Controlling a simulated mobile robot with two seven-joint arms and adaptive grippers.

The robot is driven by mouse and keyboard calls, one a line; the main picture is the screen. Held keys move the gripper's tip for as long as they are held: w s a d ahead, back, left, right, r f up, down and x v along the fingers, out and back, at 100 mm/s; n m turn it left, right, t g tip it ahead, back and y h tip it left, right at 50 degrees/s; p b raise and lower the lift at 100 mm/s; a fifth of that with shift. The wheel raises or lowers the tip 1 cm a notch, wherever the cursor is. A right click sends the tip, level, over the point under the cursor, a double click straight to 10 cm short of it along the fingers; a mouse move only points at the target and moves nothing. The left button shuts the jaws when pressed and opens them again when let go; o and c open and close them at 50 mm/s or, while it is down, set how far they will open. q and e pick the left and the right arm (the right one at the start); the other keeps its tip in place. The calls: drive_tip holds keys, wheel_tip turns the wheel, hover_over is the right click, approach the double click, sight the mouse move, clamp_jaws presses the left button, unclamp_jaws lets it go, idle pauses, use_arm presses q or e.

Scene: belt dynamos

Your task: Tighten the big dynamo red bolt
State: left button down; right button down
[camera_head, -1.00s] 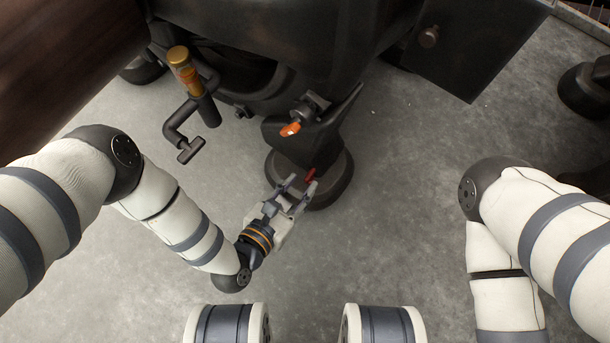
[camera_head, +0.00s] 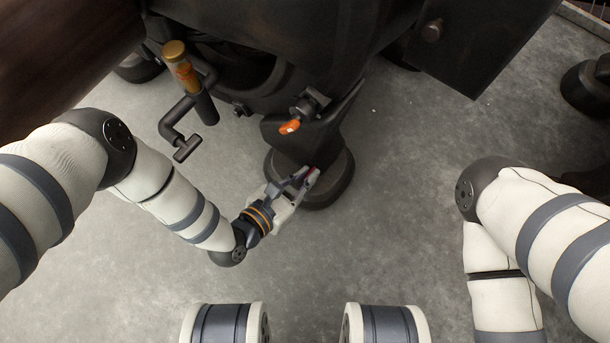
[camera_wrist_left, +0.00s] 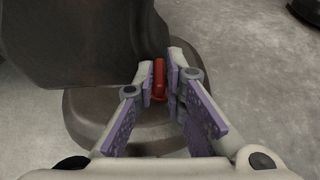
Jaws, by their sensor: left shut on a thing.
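The red bolt (camera_wrist_left: 159,78) stands out near the foot of the dark dynamo in the left wrist view, between the two finger pads. In the head view only a bit of red (camera_head: 308,173) shows at my left fingertips. My left gripper (camera_head: 308,176) is shut on the red bolt, and it also shows in the left wrist view (camera_wrist_left: 160,86). The big dynamo (camera_head: 270,45) is a dark metal machine at the top of the head view, on a round foot (camera_head: 335,185). My right gripper is out of view; only its arm shows at the right.
An amber glass oiler (camera_head: 182,70) and a dark bent pipe with a T-shaped end (camera_head: 187,149) stand to the left. The concrete floor (camera_head: 410,200) is clear in the middle.

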use_arm(q)
drive_tip(key=shift+w+a+m+g+h, duration=0.15)
drive_tip(key=shift+m+g+h, duration=0.4)
drive_tip(key=shift+m, duration=0.2)
drive_tip(key=shift+w+a+m+g+h, duration=0.1)
drive_tip(key=shift+m+g+h, duration=0.45)
drive_tip(key=shift+m, duration=0.2)
drive_tip(key=c, duration=1.7)
unclamp_jaws()
drive_tip(key=shift+o, duration=0.2)
drive_tip(key=shift+d, duration=0.1)
